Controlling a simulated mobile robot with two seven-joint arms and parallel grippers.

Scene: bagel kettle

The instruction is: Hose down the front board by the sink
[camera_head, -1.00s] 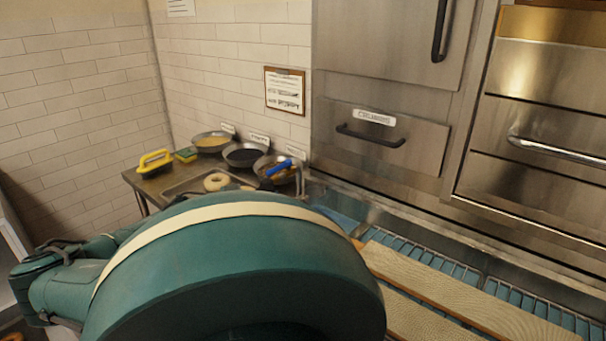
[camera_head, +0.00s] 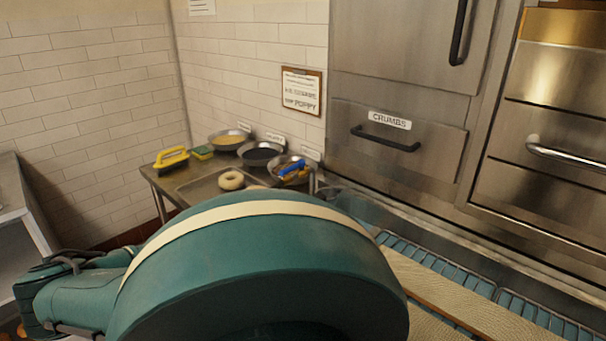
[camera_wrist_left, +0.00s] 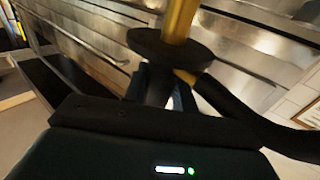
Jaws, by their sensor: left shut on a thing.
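Two long pale boards lie at the lower right of the head view: a farther board (camera_head: 455,300) and a nearer, front board (camera_head: 432,328), which is mostly hidden behind my teal arm. In the left wrist view my left gripper (camera_wrist_left: 163,88) is shut on a sprayer (camera_wrist_left: 180,40) with a brass-coloured tube and a dark round collar. A black hose (camera_wrist_left: 240,112) runs from it to the right. My left gripper is hidden in the head view, so its distance from the boards cannot be told. No sink can be made out. My right gripper is not in view.
A blue wire rack (camera_head: 440,262) runs beside the boards. Steel drawers (camera_head: 400,140) stand behind.

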